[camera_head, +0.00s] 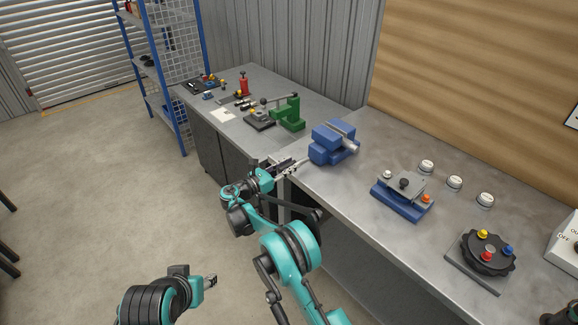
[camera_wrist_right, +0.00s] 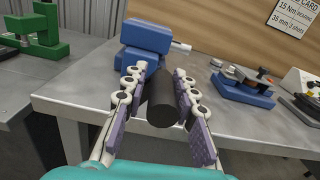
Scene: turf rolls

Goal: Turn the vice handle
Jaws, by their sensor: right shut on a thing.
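The blue vice (camera_head: 333,141) stands on the metal workbench near its front edge. It also shows in the right wrist view (camera_wrist_right: 146,38). In that view a dark cylindrical grip, the vice handle (camera_wrist_right: 162,103), points toward the camera. My right gripper (camera_head: 291,165) is at the front of the vice. Its two fingers lie on either side of the dark handle and are shut on it. In the head view the fingers hide most of the handle. My left gripper (camera_head: 211,281) is low over the floor, away from the bench, too small to judge its jaws.
A green press (camera_head: 289,113) stands left of the vice. A blue-based fixture (camera_head: 401,197), several white round pieces (camera_head: 454,182) and a black dial with coloured knobs (camera_head: 487,252) stand to the right. The bench top (camera_head: 362,190) between vice and fixture is clear.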

